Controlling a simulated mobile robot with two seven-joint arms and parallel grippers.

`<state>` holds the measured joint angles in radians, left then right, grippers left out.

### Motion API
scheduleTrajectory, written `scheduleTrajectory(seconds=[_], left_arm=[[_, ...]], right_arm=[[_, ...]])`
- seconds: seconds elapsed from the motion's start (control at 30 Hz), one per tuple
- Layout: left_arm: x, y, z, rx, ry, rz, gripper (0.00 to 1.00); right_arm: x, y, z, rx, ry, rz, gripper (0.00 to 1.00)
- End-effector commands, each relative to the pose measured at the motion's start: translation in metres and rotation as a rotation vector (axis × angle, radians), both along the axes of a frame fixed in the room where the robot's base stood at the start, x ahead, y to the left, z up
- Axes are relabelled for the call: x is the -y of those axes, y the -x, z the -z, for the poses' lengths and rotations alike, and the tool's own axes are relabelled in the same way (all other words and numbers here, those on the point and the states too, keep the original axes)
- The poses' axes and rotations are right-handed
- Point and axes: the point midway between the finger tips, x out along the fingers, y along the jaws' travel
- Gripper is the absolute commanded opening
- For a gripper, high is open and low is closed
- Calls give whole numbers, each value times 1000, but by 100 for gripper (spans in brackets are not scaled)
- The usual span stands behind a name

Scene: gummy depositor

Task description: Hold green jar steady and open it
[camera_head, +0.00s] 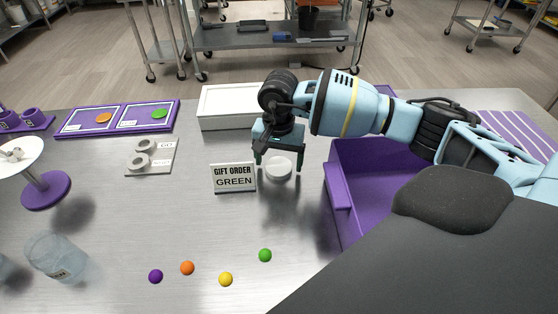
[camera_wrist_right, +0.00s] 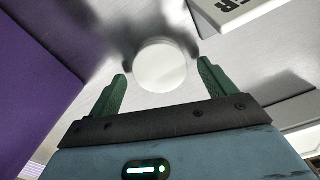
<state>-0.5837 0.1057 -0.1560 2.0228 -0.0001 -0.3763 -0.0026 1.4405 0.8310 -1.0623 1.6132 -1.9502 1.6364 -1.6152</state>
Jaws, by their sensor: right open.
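No jar that is clearly green shows in either view. My right gripper (camera_head: 277,163) points down, open, with its two fingers apart above a small white round piece (camera_head: 279,170) on the steel table. In the right wrist view the white piece (camera_wrist_right: 160,66) lies between and just beyond the green fingertips (camera_wrist_right: 162,74); I cannot tell whether it is a jar lid. A green disc (camera_head: 158,113) and an orange disc (camera_head: 103,117) sit on purple-framed white panels at the back left. A clear jar (camera_head: 57,257) with a label stands at the lower left. My left gripper is out of view.
A sign reading "GIFT ORDER GREEN" (camera_head: 234,178) stands just left of my right gripper. A purple bin (camera_head: 342,194) is at its right and a white box (camera_head: 228,108) behind. Several small coloured balls (camera_head: 226,279) lie at the front. A purple-based stand (camera_head: 46,191) is at left.

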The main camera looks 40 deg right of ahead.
Motion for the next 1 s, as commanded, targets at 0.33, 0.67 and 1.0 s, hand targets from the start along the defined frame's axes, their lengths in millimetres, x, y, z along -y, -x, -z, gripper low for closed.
scheduleTrajectory(seconds=[0.33,0.67,1.0], left_arm=[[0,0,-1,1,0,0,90],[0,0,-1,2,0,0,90],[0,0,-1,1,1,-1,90]], right_arm=[[0,-1,-68,4,0,0,83],[0,0,-108,1,0,0,83],[0,0,-112,-1,-1,-1,83]])
